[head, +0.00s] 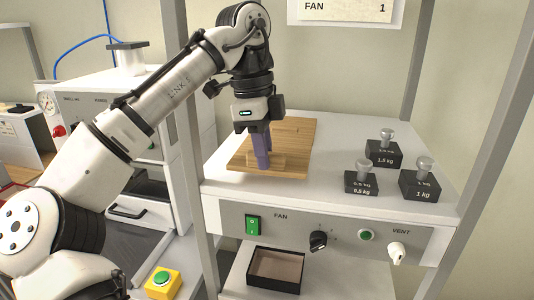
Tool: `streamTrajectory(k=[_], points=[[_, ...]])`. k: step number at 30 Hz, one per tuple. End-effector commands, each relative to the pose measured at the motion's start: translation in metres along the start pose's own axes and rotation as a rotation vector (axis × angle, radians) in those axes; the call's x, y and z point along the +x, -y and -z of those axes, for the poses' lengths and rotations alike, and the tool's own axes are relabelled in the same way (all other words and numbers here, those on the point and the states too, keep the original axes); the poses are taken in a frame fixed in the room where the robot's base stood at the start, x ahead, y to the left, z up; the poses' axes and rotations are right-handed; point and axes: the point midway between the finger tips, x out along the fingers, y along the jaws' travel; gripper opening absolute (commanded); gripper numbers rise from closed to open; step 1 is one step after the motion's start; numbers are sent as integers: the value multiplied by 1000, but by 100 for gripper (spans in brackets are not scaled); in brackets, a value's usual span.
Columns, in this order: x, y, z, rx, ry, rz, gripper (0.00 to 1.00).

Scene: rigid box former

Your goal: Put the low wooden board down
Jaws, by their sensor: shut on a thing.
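The low wooden board (297,134) is a flat light-brown slab at the left part of the white bench top (330,185). It looks level. I cannot tell whether its underside touches the bench top or hangs just above it. My gripper (263,164) points down over the board's near part, with its purple fingers shut on a raised wooden part there. The fingers hide some of this raised part.
Three dark weights with silver knobs, marked 0.5 kg (361,183), 1 kg (420,185) and 1.5 kg (382,153), stand to the right. Bare bench top lies between them and the board. A grey post (184,110) rises at the left.

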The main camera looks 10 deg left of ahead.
Motion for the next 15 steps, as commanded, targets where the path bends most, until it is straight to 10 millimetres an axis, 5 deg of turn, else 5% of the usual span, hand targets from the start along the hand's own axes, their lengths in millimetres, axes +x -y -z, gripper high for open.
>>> streamTrajectory(k=[7, 15], points=[[-2, 24, 1, 1, -2, 0, 0], [32, 22, -5, 1, -3, 1, 0]])
